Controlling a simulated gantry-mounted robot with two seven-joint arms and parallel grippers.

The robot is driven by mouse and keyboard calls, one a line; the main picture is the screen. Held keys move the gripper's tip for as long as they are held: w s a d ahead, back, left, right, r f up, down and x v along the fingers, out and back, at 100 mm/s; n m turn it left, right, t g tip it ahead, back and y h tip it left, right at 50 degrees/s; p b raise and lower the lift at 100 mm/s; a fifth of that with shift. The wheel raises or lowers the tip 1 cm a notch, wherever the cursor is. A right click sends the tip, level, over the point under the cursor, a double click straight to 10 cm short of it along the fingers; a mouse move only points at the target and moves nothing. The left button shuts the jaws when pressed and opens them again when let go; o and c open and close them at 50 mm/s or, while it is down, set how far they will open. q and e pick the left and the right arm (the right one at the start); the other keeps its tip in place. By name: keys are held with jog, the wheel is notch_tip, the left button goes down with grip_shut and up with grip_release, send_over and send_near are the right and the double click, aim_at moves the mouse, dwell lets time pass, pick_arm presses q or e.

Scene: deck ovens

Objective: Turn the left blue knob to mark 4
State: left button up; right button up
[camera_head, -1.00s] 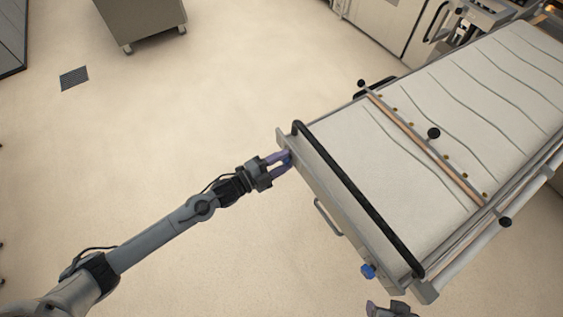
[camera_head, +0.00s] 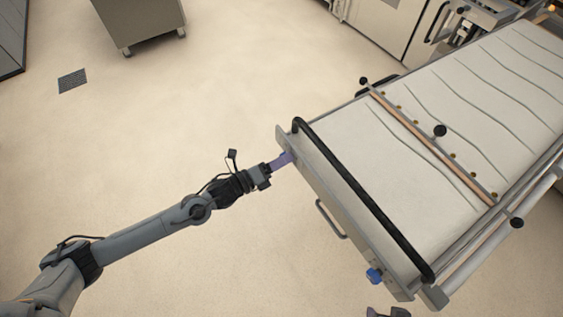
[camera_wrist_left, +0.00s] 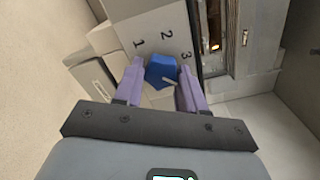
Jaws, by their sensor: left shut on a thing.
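The left blue knob (camera_wrist_left: 161,71) sits on the grey end panel (camera_wrist_left: 150,22) in the left wrist view. The printed marks 1, 2 and 3 show around it; no mark 4 can be seen. A short pale line shows on the knob's lower right, near the right finger. My left gripper (camera_head: 287,158) is at the panel's far corner in the head view, hiding the knob there. In the wrist view its purple fingers (camera_wrist_left: 158,84) are shut on the knob, one on each side. My right gripper (camera_head: 388,313) shows only partly at the bottom edge.
A second blue knob (camera_head: 374,275) is at the panel's near end, with a handle (camera_head: 331,219) between. A black bar (camera_head: 365,198) crosses the cloth-covered loader (camera_head: 400,185). The floor to the left is open, with a steel cabinet (camera_head: 140,20) at the back.

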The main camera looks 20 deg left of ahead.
pick_arm(q)
jog(key=shift+f+m+b, duration=0.1)
jog(key=shift+m+b, duration=0.35)
jog(key=shift+m, duration=0.75)
jog(key=o, duration=1.1)
jog(key=shift+c, duration=0.2)
jog(key=shift+s, duration=0.1)
jog(key=v, duration=1)
jog(key=shift+s+a, duration=0.2)
jog(key=shift+s, duration=0.05)
